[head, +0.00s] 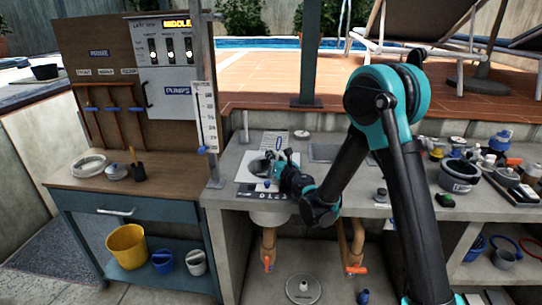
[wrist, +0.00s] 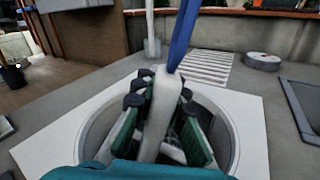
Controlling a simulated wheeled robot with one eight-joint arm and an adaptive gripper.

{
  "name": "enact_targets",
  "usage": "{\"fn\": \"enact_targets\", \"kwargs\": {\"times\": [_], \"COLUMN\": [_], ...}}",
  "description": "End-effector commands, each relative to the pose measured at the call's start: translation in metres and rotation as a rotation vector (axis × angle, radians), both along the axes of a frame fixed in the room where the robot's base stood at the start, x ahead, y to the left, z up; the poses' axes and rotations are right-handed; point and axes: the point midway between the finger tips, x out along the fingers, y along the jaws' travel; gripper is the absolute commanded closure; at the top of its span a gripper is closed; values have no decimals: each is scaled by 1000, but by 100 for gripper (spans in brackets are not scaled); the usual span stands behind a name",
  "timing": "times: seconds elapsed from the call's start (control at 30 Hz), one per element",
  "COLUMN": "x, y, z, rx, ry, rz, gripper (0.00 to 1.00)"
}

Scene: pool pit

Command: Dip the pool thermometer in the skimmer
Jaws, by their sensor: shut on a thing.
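In the head view my gripper (head: 280,168) is low over the counter. The skimmer is a round opening with a pale rim (wrist: 232,140) in a white square plate (wrist: 252,112). The gripper is over this opening; how deep the thermometer's lower end is cannot be seen.
A slotted grate (wrist: 208,66) and a round grey lid (wrist: 262,62) lie behind the plate. A dark recessed basin (wrist: 303,100) is at right. Pots and bottles crowd the counter's right side, including a dark pot (head: 459,176). A post (head: 206,90) stands left.

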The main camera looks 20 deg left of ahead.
Motion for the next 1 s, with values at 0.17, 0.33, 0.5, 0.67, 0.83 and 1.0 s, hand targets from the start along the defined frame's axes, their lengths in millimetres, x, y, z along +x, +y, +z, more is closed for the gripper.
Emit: {"fn": "enact_targets", "kwargs": {"times": [0.17,0.33,0.5,0.67,0.83,1.0], "x": [0,0,0,0,0,0], "y": [0,0,0,0,0,0], "z": [8,18,27,35,45,54], "rx": [0,0,0,0,0,0], "ry": [0,0,0,0,0,0], "rz": [0,0,0,0,0,0], "gripper": [100,100,100,100,100,100]}}
